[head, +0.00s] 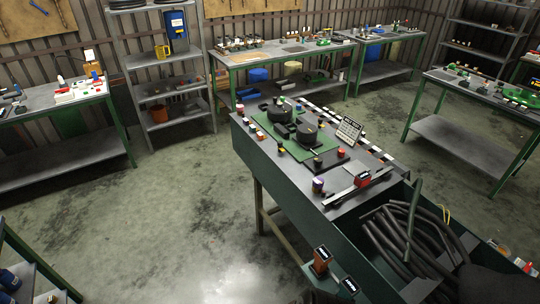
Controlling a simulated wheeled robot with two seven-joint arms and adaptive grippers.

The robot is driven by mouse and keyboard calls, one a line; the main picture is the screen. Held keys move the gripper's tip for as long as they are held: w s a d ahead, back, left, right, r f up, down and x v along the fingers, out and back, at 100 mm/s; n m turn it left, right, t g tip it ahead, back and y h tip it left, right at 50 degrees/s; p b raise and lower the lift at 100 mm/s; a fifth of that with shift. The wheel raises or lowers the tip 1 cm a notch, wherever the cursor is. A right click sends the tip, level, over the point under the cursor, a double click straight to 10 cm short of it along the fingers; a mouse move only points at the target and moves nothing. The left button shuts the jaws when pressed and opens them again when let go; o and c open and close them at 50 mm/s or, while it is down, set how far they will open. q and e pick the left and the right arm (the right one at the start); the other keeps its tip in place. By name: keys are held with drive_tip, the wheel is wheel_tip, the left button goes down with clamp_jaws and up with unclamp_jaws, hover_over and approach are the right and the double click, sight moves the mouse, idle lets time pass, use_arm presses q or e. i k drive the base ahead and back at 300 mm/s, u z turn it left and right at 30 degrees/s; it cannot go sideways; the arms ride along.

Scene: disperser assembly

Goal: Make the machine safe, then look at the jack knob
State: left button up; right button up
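A long dark-green bench (250,150) stands right of the middle in the head view. On it, a green plate (325,162) carries two black round parts, a rear one (280,113) and a front one (307,133). Several small knobs or caps sit around the plate, including a purple-topped one (318,185) and a red-topped one (341,153). A red device (362,180) sits on a metal bar. A printed sign (348,131) leans at the right. I cannot tell which part is the jack knob. Neither gripper is in view.
Thick black hoses (400,235) fill the bench's near end. Two small labelled boxes, one orange-brown (321,261) and one dark (348,286), are by its near left side. Side tables (455,83) and a shelf rack (160,90) stand around. The concrete floor (170,215) at left is clear.

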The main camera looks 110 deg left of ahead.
sight(318, 161)
drive_tip(key=u, duration=2.9)
